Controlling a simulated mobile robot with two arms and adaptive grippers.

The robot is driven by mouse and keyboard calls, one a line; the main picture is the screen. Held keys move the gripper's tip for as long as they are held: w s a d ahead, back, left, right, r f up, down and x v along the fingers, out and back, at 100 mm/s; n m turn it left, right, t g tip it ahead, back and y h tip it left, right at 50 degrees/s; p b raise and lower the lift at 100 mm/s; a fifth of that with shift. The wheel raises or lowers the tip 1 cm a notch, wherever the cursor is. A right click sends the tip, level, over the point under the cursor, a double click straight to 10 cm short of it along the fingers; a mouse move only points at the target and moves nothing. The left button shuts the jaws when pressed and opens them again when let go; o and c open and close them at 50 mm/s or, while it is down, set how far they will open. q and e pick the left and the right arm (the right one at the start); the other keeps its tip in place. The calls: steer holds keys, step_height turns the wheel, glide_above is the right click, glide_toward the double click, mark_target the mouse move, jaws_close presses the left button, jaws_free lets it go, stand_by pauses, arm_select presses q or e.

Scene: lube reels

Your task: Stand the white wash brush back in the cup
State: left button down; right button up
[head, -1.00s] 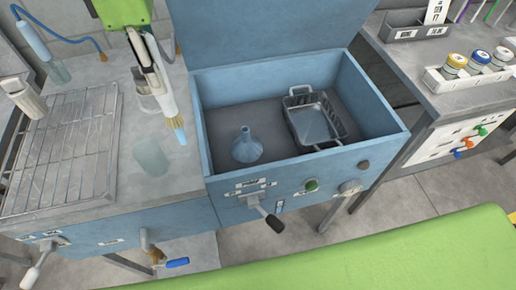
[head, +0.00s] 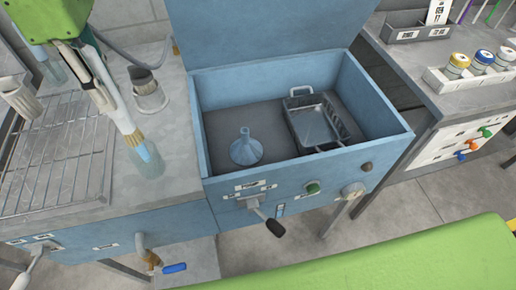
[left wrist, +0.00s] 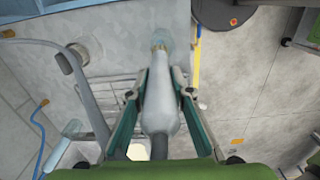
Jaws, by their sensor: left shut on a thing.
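My right gripper is not in view.

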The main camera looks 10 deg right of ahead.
mark_target(129, 131)
arm_select(q)
steer(key=shift+s+d, duration=0.15)
steer(key=shift+s, duration=0.2)
step_height(129, 131, down, 8)
steer(key=b, duration=0.6)
steer(key=shift+f, duration=0.15)
steer(key=shift+f+b, duration=0.6)
steer(key=shift+b, duration=0.1)
steer(key=c, duration=1.7)
jaws_free()
steer(key=shift+r, duration=0.15)
steer(key=d+r, duration=0.1)
steer(key=r, duration=0.1)
steer(key=d+r, duration=0.1)
steer(key=r, duration=0.2)
steer(key=d+r, duration=0.1)
steer(key=r, duration=0.1)
steer(key=shift+s+r, duration=0.3)
steer(key=shift+r, duration=0.1)
